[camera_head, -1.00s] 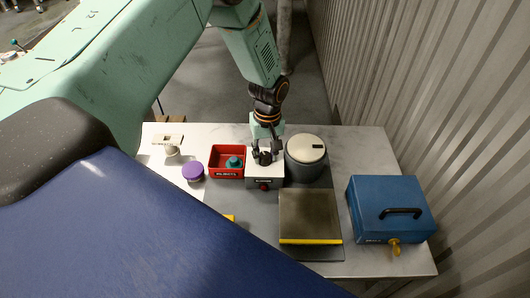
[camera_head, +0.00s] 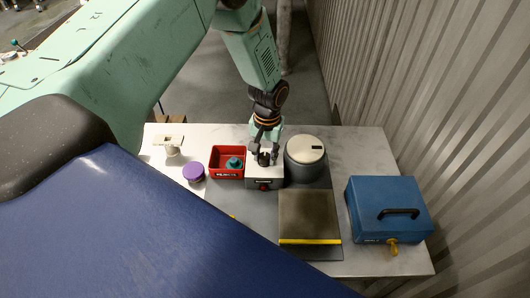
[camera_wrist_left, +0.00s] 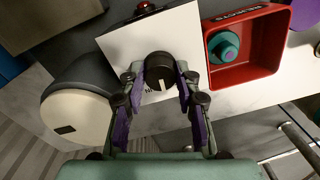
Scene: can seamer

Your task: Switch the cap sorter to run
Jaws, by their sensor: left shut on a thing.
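A white-topped control box (camera_head: 265,176) stands on the table, with a round black knob (camera_wrist_left: 159,66) on its top. The knob's white pointer line faces toward my gripper's base in the left wrist view. Lettering beside the knob is partly hidden. My left gripper (camera_head: 265,157) reaches down from above and is shut on the knob, with one finger on each side. It also shows in the left wrist view (camera_wrist_left: 160,75). A red button or lamp (camera_wrist_left: 145,6) sits on the box's front. My right gripper is not in view.
A grey drum with a cream lid (camera_head: 305,150) stands close right of the box. A red bin (camera_head: 215,166) with a teal piece (camera_head: 235,163) is close left. A purple-topped piece (camera_head: 193,172), a yellow-edged plate (camera_head: 308,215) and a blue case (camera_head: 388,205) are also on the table.

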